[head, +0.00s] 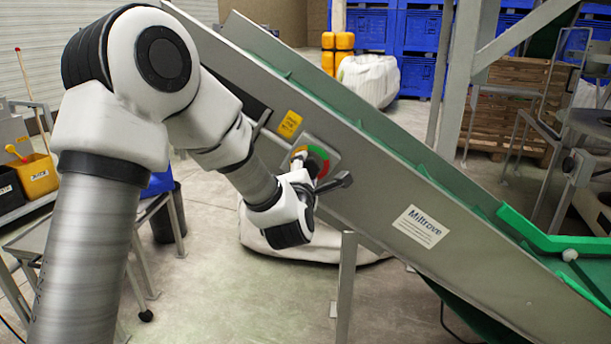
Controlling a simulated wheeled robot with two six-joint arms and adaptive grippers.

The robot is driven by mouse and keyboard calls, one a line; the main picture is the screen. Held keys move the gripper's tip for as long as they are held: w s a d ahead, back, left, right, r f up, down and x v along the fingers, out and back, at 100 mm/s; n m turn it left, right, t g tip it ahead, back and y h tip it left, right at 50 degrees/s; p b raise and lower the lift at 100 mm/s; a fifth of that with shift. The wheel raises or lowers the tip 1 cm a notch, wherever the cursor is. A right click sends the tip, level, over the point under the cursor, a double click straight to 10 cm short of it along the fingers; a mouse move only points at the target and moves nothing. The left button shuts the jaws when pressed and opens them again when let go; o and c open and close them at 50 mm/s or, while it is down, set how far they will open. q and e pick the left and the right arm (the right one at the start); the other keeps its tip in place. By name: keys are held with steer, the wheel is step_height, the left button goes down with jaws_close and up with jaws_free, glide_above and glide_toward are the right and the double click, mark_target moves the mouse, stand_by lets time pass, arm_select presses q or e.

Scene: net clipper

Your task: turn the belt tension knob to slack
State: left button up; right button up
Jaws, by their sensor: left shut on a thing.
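The belt tension knob (299,161) sits on the grey side panel of the sloping conveyor (375,185). My left arm comes in from the left, and my left gripper (314,174) is at the dial, shut on the knob. The wrist and fingers hide much of the knob and the lower dial, so I cannot tell where the knob points. My right gripper is not in view.
A yellow label (289,124) is on the panel up and left of the dial. A grey post (346,290) stands below the conveyor. A white sack (270,240) lies on the floor behind my wrist. A yellow bin (37,175) is at far left.

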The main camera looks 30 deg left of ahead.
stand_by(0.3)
arm_select(q)
steer(key=o, duration=1.2)
steer(key=shift+c, duration=0.2)
steer(key=v, duration=1.2)
steer(key=shift+a, duration=0.1)
